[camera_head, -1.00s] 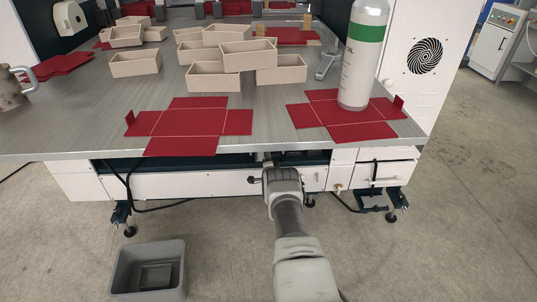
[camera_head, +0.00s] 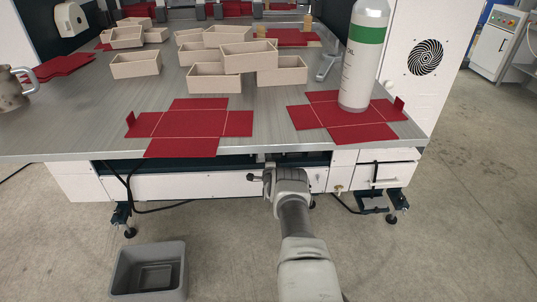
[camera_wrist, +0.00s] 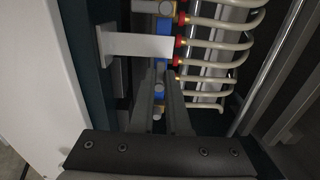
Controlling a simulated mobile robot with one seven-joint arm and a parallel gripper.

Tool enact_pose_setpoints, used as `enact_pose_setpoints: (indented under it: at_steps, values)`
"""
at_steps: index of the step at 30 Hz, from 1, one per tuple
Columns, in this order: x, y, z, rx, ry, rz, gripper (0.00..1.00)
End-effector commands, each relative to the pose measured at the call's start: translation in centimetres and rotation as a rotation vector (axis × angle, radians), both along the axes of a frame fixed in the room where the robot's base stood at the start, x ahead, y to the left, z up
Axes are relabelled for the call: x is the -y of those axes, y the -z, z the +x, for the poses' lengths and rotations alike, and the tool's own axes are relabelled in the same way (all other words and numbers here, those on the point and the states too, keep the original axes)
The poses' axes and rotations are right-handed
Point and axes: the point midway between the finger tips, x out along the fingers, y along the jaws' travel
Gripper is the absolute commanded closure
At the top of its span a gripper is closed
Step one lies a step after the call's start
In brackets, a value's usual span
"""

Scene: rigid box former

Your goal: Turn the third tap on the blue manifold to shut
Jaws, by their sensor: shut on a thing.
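The blue manifold (camera_wrist: 164,27) runs up the middle of the wrist view, with grey taps and brass fittings along it. My gripper (camera_wrist: 160,84) reaches to it, with one grey finger on each side. It is shut on a small grey tap (camera_wrist: 159,88) at the blue part between the fingers. The fingers hide much of this tap, and I cannot tell its place in the row or its exact turn. In the head view my gripper's front end is under the table edge, and the manifold is hidden there.
A white bracket (camera_wrist: 140,45) crosses beside the manifold, just above my fingers. Pale hoses (camera_wrist: 225,45) with red collars curve off to the right. The table (camera_head: 265,120) overhangs my arm. A grey bin (camera_head: 118,270) stands on the floor at left.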

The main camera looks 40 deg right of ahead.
Motion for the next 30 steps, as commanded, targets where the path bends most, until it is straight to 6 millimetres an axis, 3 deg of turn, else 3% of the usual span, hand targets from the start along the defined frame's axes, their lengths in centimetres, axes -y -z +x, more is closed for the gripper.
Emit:
enact_pose_setpoints:
  at_steps: [1,6,19,30]
  values:
    - [-0.3,0.1,0.1,-0.001,-0.004,0.003,0.83]
    - [-0.2,0.1,0.1,0.000,-0.002,0.001,0.56]
    - [-0.5,-0.1,-0.7,-0.003,0.000,0.001,0.56]
    - [-3.5,-0.4,-5.6,-0.004,-0.002,0.003,0.56]
